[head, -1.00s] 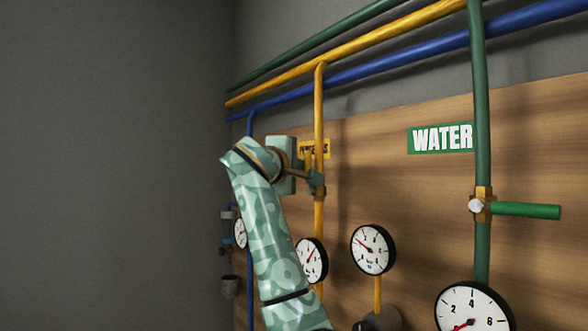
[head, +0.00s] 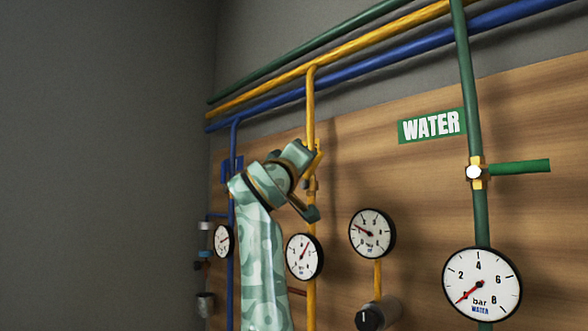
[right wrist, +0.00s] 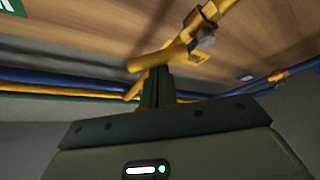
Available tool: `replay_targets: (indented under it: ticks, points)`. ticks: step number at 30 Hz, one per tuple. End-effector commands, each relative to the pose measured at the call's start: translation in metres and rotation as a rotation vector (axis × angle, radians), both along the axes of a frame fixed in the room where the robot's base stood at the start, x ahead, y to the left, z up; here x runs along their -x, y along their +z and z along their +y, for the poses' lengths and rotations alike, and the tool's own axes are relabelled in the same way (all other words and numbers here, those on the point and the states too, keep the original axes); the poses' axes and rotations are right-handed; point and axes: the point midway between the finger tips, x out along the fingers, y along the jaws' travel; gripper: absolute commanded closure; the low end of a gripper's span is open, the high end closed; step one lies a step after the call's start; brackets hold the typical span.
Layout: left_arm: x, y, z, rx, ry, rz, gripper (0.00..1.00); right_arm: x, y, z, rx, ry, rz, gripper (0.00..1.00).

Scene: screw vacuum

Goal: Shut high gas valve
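The yellow gas valve (head: 311,185) sits on the upright yellow pipe, mostly behind my arm in the head view. In the right wrist view the valve (right wrist: 204,27) shows at the top, with its yellow handle (right wrist: 157,57) sticking out at an angle to the pipe. My right gripper (right wrist: 155,74) has its dark green fingers together, with their tips at the handle. I cannot tell whether they touch it. In the head view, my right gripper is in front of the yellow pipe and its fingertips are hard to make out. My left gripper is not in view.
A green water pipe with a valve and green lever (head: 518,167) stands to the right. Several gauges, including the large water gauge (head: 482,285), and a black knob (head: 370,318) stick out from the wooden panel (head: 385,185). Blue, yellow and green pipes run above.

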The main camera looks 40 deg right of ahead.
Motion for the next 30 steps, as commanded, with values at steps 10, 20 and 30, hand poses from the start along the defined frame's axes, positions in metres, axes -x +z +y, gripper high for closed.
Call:
replay_targets:
  ticks: [10, 20, 30]
  points:
    - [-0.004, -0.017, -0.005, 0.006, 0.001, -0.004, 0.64, 0.012, -0.016, -0.001, -0.025, -0.001, -0.319, 1.0]
    - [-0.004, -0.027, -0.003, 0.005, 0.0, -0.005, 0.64, 0.018, -0.03, -0.001, -0.043, 0.0, -0.534, 1.0]
    - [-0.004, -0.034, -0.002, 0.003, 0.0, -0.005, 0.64, 0.02, -0.038, -0.002, -0.043, 0.0, -0.532, 1.0]
